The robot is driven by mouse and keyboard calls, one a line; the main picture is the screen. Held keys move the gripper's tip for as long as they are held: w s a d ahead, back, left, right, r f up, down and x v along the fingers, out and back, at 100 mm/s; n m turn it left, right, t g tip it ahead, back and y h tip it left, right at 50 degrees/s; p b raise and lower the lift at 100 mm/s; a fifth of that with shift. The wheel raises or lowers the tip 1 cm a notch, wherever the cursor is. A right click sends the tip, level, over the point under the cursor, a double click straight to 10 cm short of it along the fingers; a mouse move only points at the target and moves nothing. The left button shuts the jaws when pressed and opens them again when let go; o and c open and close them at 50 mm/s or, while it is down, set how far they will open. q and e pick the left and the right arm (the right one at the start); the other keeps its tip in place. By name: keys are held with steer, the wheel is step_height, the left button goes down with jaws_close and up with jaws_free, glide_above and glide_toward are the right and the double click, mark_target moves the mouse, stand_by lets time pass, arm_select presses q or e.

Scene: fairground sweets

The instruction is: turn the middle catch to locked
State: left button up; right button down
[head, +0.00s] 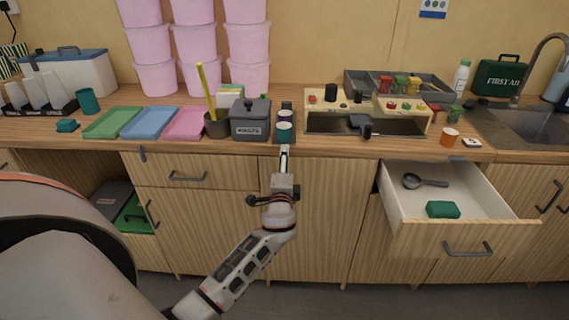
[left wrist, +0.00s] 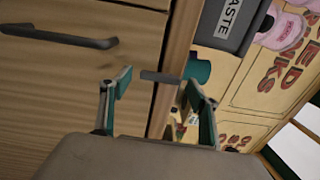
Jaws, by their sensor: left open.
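The middle catch, a short grey bar (left wrist: 161,77), shows in the left wrist view between my fingers. It lies roughly square across the counter's front edge, with one end over the wooden front below. My left gripper (head: 285,153) is at the counter edge in the head view and hides most of that catch there. In the left wrist view my left gripper (left wrist: 156,92) is open, one finger on each side of the bar, and contact cannot be told. Another grey catch (head: 142,153) hangs at the counter edge above the left drawer. My right gripper is out of view.
A grey waste bin (head: 250,120) and a teal cup (head: 284,132) stand on the counter just behind my left gripper. An open drawer (head: 455,236) with a ladle and a green block juts out at the right. A closed drawer (head: 222,172) is at the left.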

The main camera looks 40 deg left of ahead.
arm_select(q)
steer(key=v, duration=1.1)
steer(key=shift+s, duration=0.35)
steer(key=shift+d, duration=0.1)
steer(key=s+d+f+n+g+h, duration=0.1)
steer(key=s+d+f+h, duration=0.3)
steer(key=f, duration=0.4)
steer(key=s+d+f+n+g+h, duration=0.1)
steer(key=s+d+f+h, duration=0.25)
steer(key=f, duration=0.45)
steer(key=s+d+f+n+g+h, duration=0.1)
steer(key=s+d+f+n+h, duration=0.1)
steer(key=s+d+f, duration=0.2)
steer(key=s+d+f+n+g+h, duration=0.1)
steer(key=s+d+f, duration=0.4)
steer(key=s, duration=0.6)
steer(key=d+n+h, duration=0.1)
steer(key=n, duration=0.1)
steer(key=shift+s+n+g+h, duration=0.3)
steer(key=shift+h, duration=0.05)
